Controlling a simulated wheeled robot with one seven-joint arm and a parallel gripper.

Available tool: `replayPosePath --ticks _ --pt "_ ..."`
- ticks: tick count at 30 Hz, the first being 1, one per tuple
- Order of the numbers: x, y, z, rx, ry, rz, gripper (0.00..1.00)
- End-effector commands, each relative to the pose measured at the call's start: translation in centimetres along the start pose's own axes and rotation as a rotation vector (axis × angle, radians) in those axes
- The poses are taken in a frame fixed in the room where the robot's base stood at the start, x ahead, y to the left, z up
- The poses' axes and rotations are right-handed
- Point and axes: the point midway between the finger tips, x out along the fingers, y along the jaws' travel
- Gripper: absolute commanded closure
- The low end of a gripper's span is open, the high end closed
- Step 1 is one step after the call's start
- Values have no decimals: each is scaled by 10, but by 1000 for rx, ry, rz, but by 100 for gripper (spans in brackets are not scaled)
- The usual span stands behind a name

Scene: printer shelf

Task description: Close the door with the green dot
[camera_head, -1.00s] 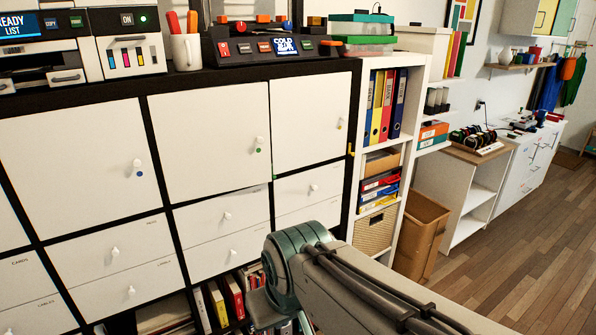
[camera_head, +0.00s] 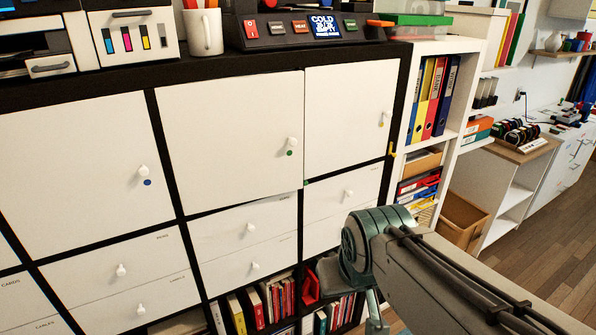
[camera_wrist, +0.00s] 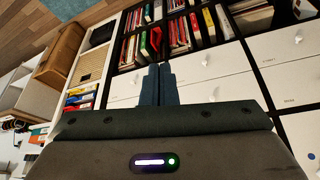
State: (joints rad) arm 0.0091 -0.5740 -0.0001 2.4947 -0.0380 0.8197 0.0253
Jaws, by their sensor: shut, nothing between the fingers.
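The door with the green dot (camera_head: 225,140) is a white square door in the upper row of the black-framed cabinet, in the head view. Its white knob (camera_head: 291,141) and the green dot (camera_head: 289,153) are near its right edge. The right edge seems to stand slightly out and covers the dark divider beside the yellow-dot door. My gripper (camera_wrist: 160,72) shows in the wrist view, its two dark fingers together and empty, over white drawer fronts. In the head view my arm is at lower right; the fingertips are not clearly visible. The green-dot door is not identifiable in the wrist view.
The blue-dot door (camera_head: 75,170) is to the left and the yellow-dot door (camera_head: 345,110) to the right. White drawers (camera_head: 245,230) and open book compartments lie below. A white binder shelf (camera_head: 455,115) stands right of the cabinet. Wooden floor is free at far right.

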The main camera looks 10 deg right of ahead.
Motion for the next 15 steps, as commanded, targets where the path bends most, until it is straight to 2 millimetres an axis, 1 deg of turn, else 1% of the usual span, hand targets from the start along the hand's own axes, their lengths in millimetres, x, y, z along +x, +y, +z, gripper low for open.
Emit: replayPosePath --ticks 1,2,5,6,9,11,12,15 --pt "15 6 -8 13 44 19 100" --pt "21 10 -16 19 80 32 100" --pt "43 26 -47 42 229 77 100" --pt "51 32 -62 48 297 91 100" --pt "66 44 -96 52 468 110 100" --pt "73 49 -116 48 568 108 100" --pt "76 50 -128 41 634 100 100" --pt "85 50 -154 16 790 62 100"
